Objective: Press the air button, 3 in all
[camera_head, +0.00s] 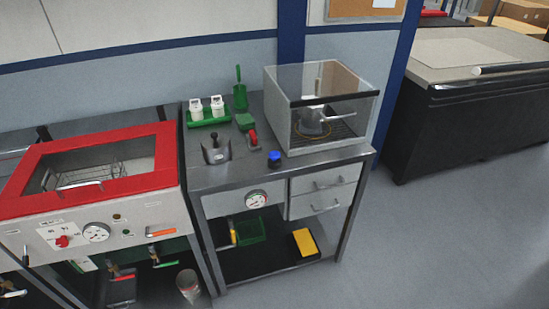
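A round blue button (274,158) on a dark base stands near the front edge of the grey bench top (228,177). It is the most button-like thing on this bench, but I can read no label that names it the air button. Whether it is pressed in is too small to tell. Behind it to the right is a clear-walled box (350,108) with a grey metal housing (312,122) inside. A pressure gauge (256,199) sits on the bench front below the button. Neither of my grippers is in view.
A red-framed washing cabinet (154,177) with a gauge and knobs stands to the left. A green tray (209,118) with white parts, a grey fixture (215,152) and a red-handled tool (253,137) are on the bench. Floor (440,230) is clear at right.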

